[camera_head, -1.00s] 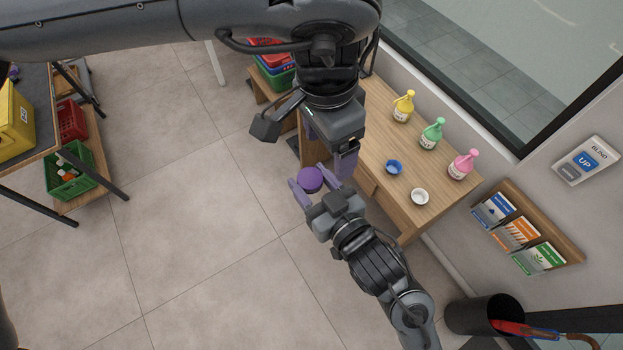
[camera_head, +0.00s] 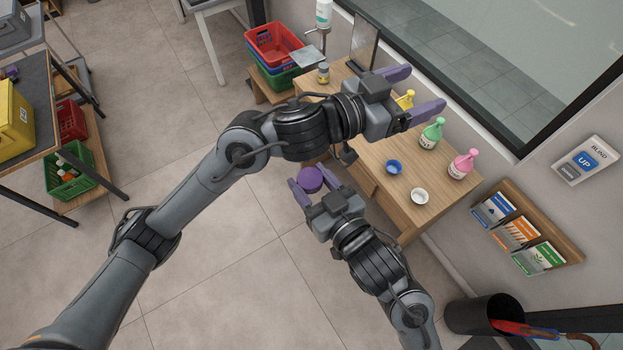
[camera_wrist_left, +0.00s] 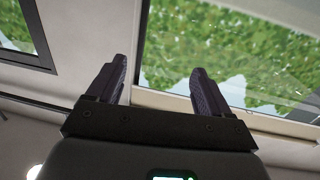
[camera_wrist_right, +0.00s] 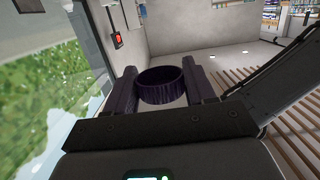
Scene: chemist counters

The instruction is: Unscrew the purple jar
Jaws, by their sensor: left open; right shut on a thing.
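The purple jar (camera_head: 311,177) is held over the floor, in front of the wooden counter. My right gripper (camera_head: 313,183) is shut on it, one finger on each side. In the right wrist view the jar (camera_wrist_right: 168,88) shows as a dark purple ribbed round piece between the fingers. I cannot tell its lid from its body. My left gripper (camera_head: 423,90) is open and empty, above the counter's back part near the yellow bottle, well away from the jar. In the left wrist view its fingers (camera_wrist_left: 158,78) stand apart with only the window beyond.
The wooden counter (camera_head: 440,182) bears yellow (camera_head: 405,99), green (camera_head: 432,134) and pink (camera_head: 464,164) bottles, a blue cap (camera_head: 394,167) and a white cap (camera_head: 420,196). Stacked baskets (camera_head: 274,44) stand at the back left. The floor (camera_head: 200,245) left of the jar is clear.

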